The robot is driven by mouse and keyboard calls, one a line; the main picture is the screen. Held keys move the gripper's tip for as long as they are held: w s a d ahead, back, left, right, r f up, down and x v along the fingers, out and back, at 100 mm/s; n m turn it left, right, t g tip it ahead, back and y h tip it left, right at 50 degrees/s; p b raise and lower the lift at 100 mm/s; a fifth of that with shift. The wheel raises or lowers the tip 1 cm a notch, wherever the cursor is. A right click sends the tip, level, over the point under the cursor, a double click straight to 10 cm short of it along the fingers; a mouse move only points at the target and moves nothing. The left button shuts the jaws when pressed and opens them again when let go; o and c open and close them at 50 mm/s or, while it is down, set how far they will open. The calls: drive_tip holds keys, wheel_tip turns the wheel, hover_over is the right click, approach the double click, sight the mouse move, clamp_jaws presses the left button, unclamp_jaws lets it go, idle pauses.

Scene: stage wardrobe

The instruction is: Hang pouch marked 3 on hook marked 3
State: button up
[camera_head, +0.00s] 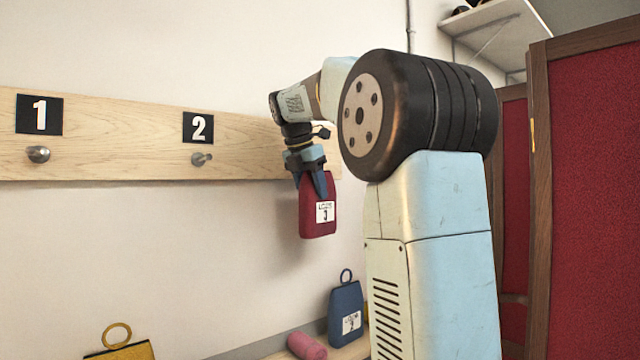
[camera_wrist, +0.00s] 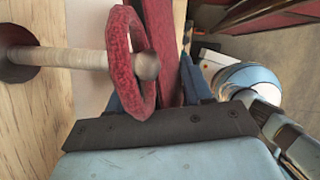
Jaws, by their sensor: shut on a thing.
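The red pouch (camera_head: 318,210) has a white label reading 3 and hangs upright below my gripper (camera_head: 312,187), which is shut on it in front of the board. The hook's number is not visible; my arm covers that part of the board in the head view.
The wooden board (camera_head: 110,130) carries the hook marked 2 (camera_head: 202,159) and the hook marked 1 (camera_head: 38,154). Below are a blue pouch (camera_head: 346,310), a pink roll (camera_head: 307,346) and a yellow pouch (camera_head: 125,351). A red folding screen (camera_head: 590,200) stands at right.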

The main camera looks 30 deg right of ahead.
drive_tip(key=shift+w+a, duration=0.15)
drive_tip(key=shift+w, duration=0.5)
drive_tip(key=shift+w+a+f, duration=0.1)
drive_tip(key=shift+w+f, duration=0.35)
drive_tip(key=shift+w, duration=0.1)
drive_tip(key=shift+w+f, duration=0.1)
drive_tip(key=o, duration=1.2)
drive_tip(key=shift+a, duration=0.1)
drive_tip(key=shift+v, duration=4.05)
drive_tip(key=shift+s, duration=0.2)
